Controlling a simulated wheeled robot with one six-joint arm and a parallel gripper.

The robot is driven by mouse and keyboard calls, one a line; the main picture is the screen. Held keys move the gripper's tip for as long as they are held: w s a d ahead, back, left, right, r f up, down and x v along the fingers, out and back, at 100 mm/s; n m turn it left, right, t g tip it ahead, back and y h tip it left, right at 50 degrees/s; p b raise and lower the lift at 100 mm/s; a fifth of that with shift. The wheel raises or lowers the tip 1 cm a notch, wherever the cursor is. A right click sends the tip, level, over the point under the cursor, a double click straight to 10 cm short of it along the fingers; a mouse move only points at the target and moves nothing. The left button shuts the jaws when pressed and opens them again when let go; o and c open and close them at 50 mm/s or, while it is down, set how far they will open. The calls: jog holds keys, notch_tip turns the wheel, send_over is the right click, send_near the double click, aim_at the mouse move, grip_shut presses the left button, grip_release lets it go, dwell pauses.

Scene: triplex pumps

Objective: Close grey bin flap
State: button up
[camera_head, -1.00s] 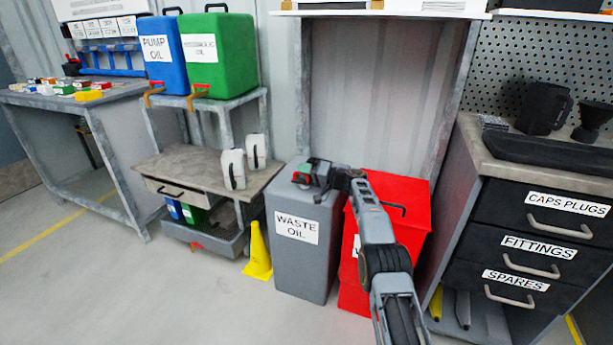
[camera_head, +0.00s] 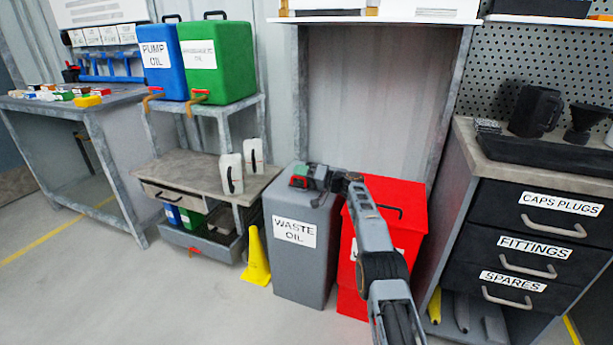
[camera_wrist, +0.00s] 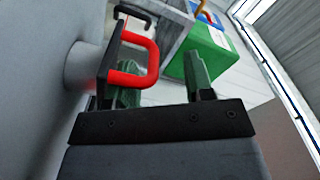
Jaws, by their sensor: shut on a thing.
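The grey bin (camera_head: 298,262) stands on the floor with a white WASTE OIL label on its front. My gripper (camera_head: 303,177) is at the top of this bin, low over its rear edge. In the wrist view a red U-shaped handle (camera_wrist: 148,55) on a dark plate is against the left finger of my gripper (camera_wrist: 165,88). The jaws are shut on the handle, though a gap shows toward the right finger. A grey surface fills the left of that view. My gripper hides part of the bin's top, and the flap's exact angle cannot be told.
A red bin (camera_head: 408,222) stands right of the grey bin, behind my arm. A yellow cone-like object (camera_head: 256,258) is at its left. A shelf stand with white bottles (camera_head: 231,174) is further left; black drawers (camera_head: 540,225) are at right. Floor in front is clear.

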jog(key=shift+s+a+f+g, duration=0.15)
jog(key=shift+a+f+g, duration=0.1)
jog(key=shift+f, duration=0.3)
jog(key=shift+s+a+f+g, duration=0.15)
jog(key=shift+a+f, duration=0.1)
jog(key=shift+f, duration=0.25)
jog(key=shift+s+d+f+b, duration=0.15)
jog(key=shift+d+b, duration=0.35)
jog(key=shift+d, duration=0.4)
jog(key=shift+t, duration=0.4)
jog(key=d, duration=0.1)
jog(key=s+d+r, duration=0.1)
jog(key=d, duration=0.1)
jog(key=s+d+r, duration=0.1)
jog(key=d, duration=0.1)
jog(key=shift+s+d+p, duration=0.1)
jog(key=shift+d+p, duration=0.1)
jog(key=shift+p, duration=0.2)
jog(key=shift+s+d+f, duration=0.1)
jog(key=shift+d, duration=0.35)
